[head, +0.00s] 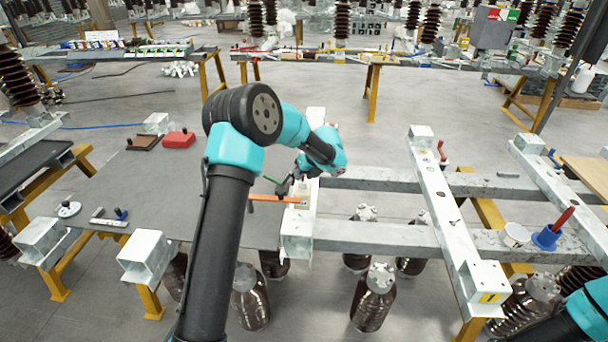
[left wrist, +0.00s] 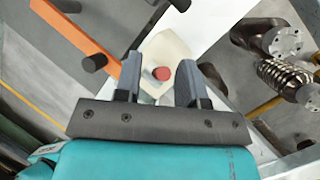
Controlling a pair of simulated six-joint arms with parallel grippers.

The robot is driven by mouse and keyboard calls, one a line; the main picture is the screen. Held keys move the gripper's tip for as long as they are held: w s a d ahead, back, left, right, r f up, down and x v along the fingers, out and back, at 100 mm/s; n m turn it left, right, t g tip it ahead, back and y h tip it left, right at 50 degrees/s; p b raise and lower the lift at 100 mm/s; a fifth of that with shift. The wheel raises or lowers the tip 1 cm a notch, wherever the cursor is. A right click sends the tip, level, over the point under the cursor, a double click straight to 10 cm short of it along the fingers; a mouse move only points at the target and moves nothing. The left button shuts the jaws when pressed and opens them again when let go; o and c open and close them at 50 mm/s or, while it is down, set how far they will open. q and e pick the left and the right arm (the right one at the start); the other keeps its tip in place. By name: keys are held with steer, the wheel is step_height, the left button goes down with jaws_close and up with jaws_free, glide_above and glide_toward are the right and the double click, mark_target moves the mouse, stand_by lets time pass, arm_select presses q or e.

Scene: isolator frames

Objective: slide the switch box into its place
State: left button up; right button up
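A cream piece with a red round knob (left wrist: 162,73), which may be the switch box, shows between and beyond my left fingers in the left wrist view. Its cream body (left wrist: 165,48) is partly hidden by them. My left gripper (left wrist: 158,85) is open, with gaps on both sides of the knob. In the head view, my left gripper (head: 285,187) is small and partly hidden by its own arm, low over the pale steel beam at the grey table's right edge. My right gripper is out of view; only part of that arm shows at the lower right.
An orange bar (head: 272,198) lies beside my left gripper; it also shows in the left wrist view (left wrist: 85,45). A red block (head: 180,139) and a brown plate (head: 144,143) lie on the grey table (head: 180,190). Steel beams (head: 400,238) run right.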

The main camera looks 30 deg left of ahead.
arm_select(q)
steer(key=shift+o, duration=0.2)
steer(key=shift+r, duration=0.1)
steer(key=v, duration=1.7)
steer(key=shift+r, duration=0.1)
